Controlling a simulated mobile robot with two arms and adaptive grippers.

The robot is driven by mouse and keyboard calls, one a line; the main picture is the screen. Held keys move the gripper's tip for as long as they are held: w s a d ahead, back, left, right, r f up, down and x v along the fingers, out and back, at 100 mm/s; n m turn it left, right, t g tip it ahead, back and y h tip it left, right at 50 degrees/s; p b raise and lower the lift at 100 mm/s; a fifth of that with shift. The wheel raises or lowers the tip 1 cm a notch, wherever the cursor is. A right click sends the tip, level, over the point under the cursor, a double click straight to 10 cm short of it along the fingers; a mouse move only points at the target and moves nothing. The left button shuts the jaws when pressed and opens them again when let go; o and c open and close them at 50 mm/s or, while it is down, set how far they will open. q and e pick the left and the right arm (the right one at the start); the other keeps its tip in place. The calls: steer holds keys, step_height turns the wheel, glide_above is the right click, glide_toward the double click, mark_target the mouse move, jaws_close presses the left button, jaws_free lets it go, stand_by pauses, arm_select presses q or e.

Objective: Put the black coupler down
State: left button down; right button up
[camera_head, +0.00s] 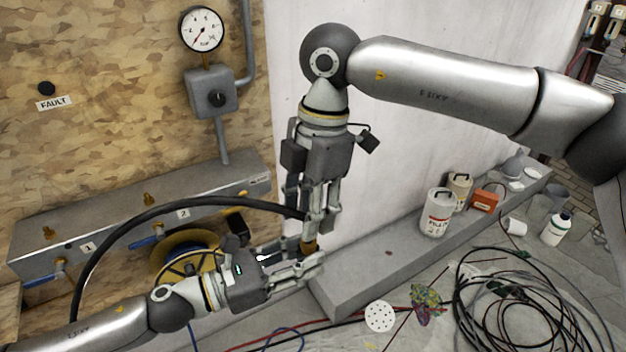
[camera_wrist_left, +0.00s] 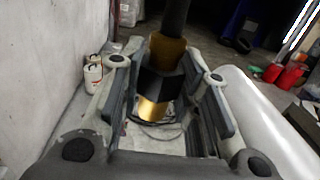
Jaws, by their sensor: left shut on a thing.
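The black coupler (camera_wrist_left: 160,86) shows in the left wrist view as a dark faceted body with a brass collar above and a gold tip below. It sits between the finger pads of my left gripper (camera_wrist_left: 163,88), which is shut on it. A black hose (camera_head: 200,201) runs up out of the collar. In the head view my left gripper (camera_head: 292,262) comes in low from the left, and the coupler is mostly hidden; the brass collar (camera_head: 308,248) shows. My right gripper (camera_head: 318,226) points down just above, its fingers by the hose end; whether it grips is unclear.
A grey manifold box (camera_head: 110,222) with numbered blue-handled valves is on the wooden wall, a yellow reel (camera_head: 180,258) before it. A concrete ledge (camera_head: 385,262) bears canisters (camera_head: 437,212). Coiled cables (camera_head: 510,285) and a perforated white disc (camera_head: 380,316) lie on the sheeted floor.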

mark_target(308, 246)
steer(key=shift+s+a+f, duration=0.1)
steer(key=shift+a+f, duration=0.1)
steer(key=shift+f, duration=1.35)
jaws_close()
arm_select(q)
steer(key=c, duration=1)
jaws_free()
steer(key=shift+a, duration=0.1)
